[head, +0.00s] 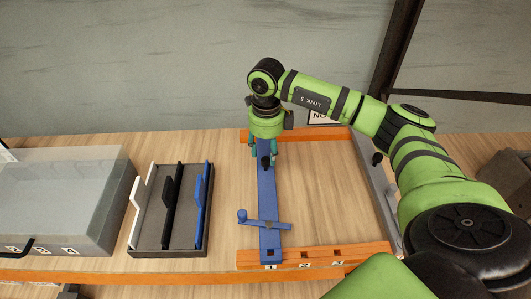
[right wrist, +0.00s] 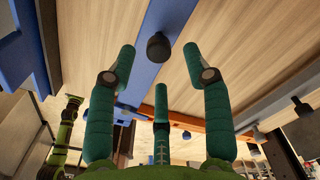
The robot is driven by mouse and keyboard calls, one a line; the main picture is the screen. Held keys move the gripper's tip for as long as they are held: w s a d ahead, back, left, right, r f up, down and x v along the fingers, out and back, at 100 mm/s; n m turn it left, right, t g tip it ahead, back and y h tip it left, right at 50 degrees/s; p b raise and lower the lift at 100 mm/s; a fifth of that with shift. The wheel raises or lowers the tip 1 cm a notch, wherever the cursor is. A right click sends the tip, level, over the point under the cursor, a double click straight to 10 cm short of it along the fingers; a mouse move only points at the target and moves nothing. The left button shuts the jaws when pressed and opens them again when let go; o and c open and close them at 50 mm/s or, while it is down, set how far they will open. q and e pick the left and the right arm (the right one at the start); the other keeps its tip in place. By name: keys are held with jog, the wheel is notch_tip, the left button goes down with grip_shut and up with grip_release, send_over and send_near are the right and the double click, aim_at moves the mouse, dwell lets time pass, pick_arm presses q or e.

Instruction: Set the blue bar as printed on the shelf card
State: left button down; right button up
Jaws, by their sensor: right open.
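A long blue bar (head: 268,195) lies from the back orange rail (head: 330,133) to the front orange rail (head: 375,249), its front end over the label 1. A black knob stands on the bar; it shows in the right wrist view (right wrist: 158,46). A shorter blue crosspiece (head: 274,224) with a round blue knob lies across the bar's front part. My right gripper (head: 265,150) is above the bar's back half. Its teal fingers are spread and empty, around or just above the knob. A white card (head: 325,117) with upside-down lettering is partly hidden by my right arm.
A dark tray (head: 172,250) left of the bar holds white, black and blue upright pieces. A clear-lidded box (head: 75,178) with numbered labels stands farther left. Bare wood lies right of the bar, between the rails, up to a grey edge strip.

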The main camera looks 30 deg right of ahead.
aim_at(266, 159)
jog(key=shift+f+p, duration=0.35)
jog(key=shift+f, duration=1.15)
grip_shut()
jog(key=s+d+b, duration=0.2)
jog(key=s+d, duration=0.2)
jog(key=d, duration=0.2)
jog(key=shift+d, duration=0.25)
grip_release()
jog(key=shift+d, duration=0.1)
notch_tip(266, 159, up, 12)
